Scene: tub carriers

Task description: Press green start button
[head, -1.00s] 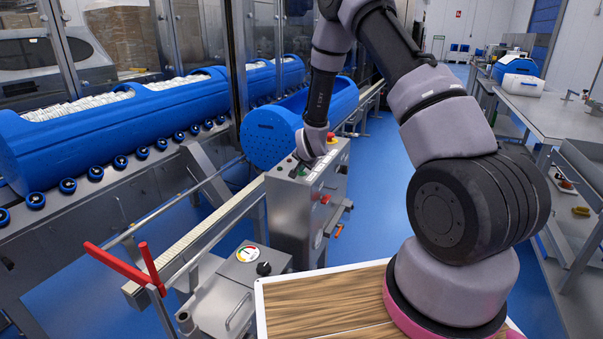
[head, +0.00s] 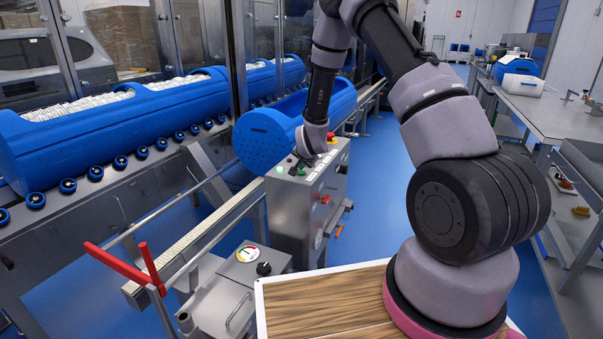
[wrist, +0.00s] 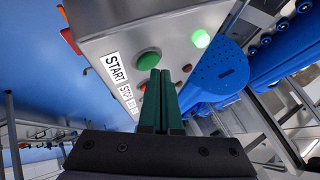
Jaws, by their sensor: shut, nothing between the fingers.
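The green start button (wrist: 148,59) is a round domed button on the grey control box, beside a "START" label. In the wrist view my gripper (wrist: 162,72) is shut and empty, and its dark green fingertips overlap the button's lower edge. I cannot tell whether they touch it. A green lamp (wrist: 201,38) near the button glows. In the head view my gripper (head: 296,164) is over the top of the control box (head: 292,220), and its wrist partly hides the panel.
A red button (wrist: 187,68) and an orange-red control (wrist: 70,41) are close by on the box. A blue tub (head: 262,140) lies behind it by the conveyor rail (head: 205,220). Blue tub carriers (head: 90,145) stand on rollers at left.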

